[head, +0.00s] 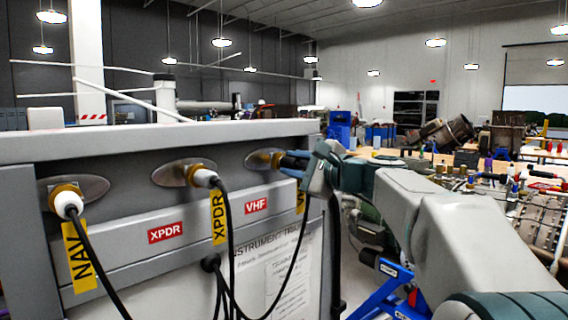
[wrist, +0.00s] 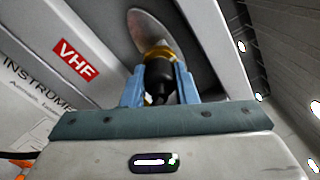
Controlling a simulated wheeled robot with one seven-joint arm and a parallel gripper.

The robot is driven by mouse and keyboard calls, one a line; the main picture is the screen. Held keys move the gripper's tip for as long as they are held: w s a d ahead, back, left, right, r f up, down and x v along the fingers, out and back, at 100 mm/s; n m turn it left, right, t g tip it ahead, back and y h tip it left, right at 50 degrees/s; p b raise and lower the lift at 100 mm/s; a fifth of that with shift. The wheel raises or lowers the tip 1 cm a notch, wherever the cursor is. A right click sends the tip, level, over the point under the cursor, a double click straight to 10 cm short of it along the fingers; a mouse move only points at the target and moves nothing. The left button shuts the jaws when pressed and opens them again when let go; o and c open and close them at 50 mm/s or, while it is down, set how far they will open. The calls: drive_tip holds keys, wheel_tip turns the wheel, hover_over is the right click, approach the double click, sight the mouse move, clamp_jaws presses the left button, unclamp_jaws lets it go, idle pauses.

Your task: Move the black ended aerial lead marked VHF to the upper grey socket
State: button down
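The VHF lead's black plug (wrist: 160,82) sits in a brass-collared fitting on an oval grey plate (wrist: 150,30), right of the red VHF label (wrist: 76,59). In the head view this brass fitting (head: 263,158) is the rightmost of three on the panel. My gripper (head: 291,163) has its blue fingers on both sides of the black plug, apparently touching it; they also show in the wrist view (wrist: 161,68). The lead's yellow tag (head: 301,199) is mostly hidden by my gripper. I cannot make out a separate empty upper grey socket.
White-ended plugs tagged NAV (head: 68,203) and XPDR (head: 204,177) sit left on the same panel, their black cables hanging. A dark cable fitting (head: 210,262) is lower down. White rods (head: 130,101) lie above the panel. Cluttered benches stand at the right.

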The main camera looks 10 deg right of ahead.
sight(297, 164)
drive_tip(key=shift+s+d, duration=0.35)
drive_tip(key=shift+s, duration=0.1)
drive_tip(key=shift+s+d, duration=0.1)
idle(0.4)
drive_tip(key=shift+b+v, duration=0.55)
drive_tip(key=shift+v, duration=0.85)
